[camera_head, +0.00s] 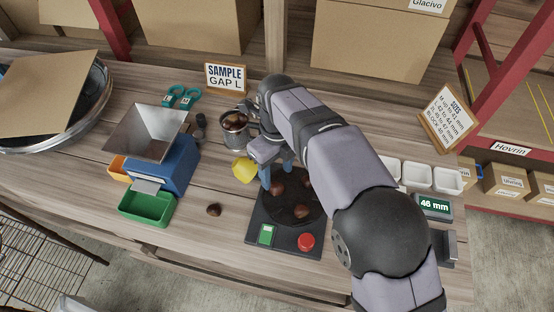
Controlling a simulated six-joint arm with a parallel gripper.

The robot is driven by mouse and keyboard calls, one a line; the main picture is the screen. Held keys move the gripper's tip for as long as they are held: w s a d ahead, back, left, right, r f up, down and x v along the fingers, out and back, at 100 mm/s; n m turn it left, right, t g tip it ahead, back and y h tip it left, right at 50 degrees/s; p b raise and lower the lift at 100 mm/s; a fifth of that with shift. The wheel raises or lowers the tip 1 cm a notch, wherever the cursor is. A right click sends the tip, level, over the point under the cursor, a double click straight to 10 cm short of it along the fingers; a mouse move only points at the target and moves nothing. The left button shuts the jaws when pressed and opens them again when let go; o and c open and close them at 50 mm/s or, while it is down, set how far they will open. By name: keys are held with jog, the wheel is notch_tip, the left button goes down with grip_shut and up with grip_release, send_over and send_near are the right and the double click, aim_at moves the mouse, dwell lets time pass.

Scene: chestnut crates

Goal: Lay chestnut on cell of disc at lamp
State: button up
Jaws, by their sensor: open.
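A dark round disc (289,214) is set on a black base plate (285,241) at the middle of the bench. Brown chestnuts lie on it: one (277,188) close below my fingers, one (301,211) toward the front, and one (307,181) beside my arm. My gripper (273,176) is open with its blue fingers pointing down over the disc's far left edge. I cannot tell whether they touch the nearest chestnut. Another chestnut (214,209) lies on the bench left of the plate. My arm hides the disc's right edge. I cannot tell which part is the lamp.
A blue hopper machine (176,167) and green tray (147,207) stand left. The plate has a red button (306,241) and green panel (266,235). White bins (447,180) stand right.

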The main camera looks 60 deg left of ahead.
aim_at(278, 185)
jog(key=shift+r+b, duration=0.35)
jog(key=shift+r, duration=2.5)
jog(key=w+d+f+n, duration=0.1)
jog(key=w+d+n, duration=0.6)
jog(key=w+d, duration=1.5)
jog(key=s+d+f+n, duration=0.2)
jog(key=d+n, duration=0.1)
jog(key=d, duration=1.4)
jog(key=s+d+f+n, duration=0.2)
jog(key=s+d, duration=0.2)
jog(key=d, duration=0.2)
jog(key=s+d+f+n, duration=0.2)
jog(key=s+d+n, duration=0.1)
jog(key=d, duration=0.4)
jog(key=shift+s+n, duration=0.3)
jog(key=shift+s, duration=0.55)
jog(key=shift+f, duration=0.2)
